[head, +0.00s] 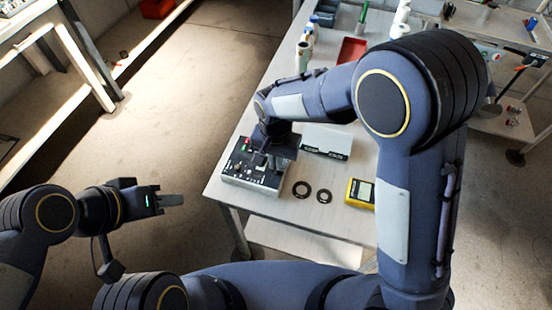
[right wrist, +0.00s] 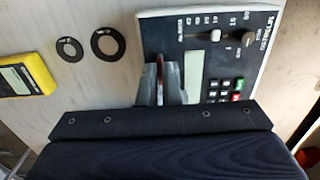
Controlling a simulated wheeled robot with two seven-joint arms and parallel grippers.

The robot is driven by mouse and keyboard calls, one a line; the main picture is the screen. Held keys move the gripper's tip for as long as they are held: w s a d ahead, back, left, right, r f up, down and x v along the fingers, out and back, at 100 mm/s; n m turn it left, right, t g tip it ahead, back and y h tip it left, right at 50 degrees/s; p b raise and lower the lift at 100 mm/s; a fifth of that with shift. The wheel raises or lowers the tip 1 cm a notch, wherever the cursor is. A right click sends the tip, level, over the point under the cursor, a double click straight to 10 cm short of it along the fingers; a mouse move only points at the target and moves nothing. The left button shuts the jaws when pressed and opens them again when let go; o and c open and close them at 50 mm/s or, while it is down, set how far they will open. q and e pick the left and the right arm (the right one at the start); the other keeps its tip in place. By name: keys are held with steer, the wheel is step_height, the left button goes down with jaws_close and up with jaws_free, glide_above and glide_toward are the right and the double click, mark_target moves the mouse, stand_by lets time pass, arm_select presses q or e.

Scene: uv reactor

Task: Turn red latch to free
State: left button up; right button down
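The control box (head: 236,174), with a black panel, sits at the table's near left corner. In the right wrist view the panel (right wrist: 200,95) shows a slider, a grey display and several small buttons. My right gripper (head: 266,164) points down over the panel.
Two black rings (head: 302,190) and a yellow meter (head: 359,193) lie right of the box. A white box (head: 326,142) stands behind them. Bottles (head: 303,58) and a red tray (head: 352,50) are farther back. Open floor lies left of the table.

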steer(key=shift+n, duration=0.3)
steer(key=n+b, duration=0.1)
steer(key=n, duration=0.2)
steer(key=shift+a, duration=0.1)
steer(key=n+b, duration=0.1)
steer(key=n, duration=0.4)
steer(key=n+b, duration=0.1)
steer(key=n, duration=0.3)
steer(key=shift+a+n, duration=0.1)
steer(key=shift+n, duration=0.2)
steer(key=n, duration=0.4)
steer(key=shift+s+n, duration=0.1)
steer(key=shift+n, duration=0.2)
steer(key=shift+a, duration=0.1)
steer(key=c, duration=1.6)
jaws_free()
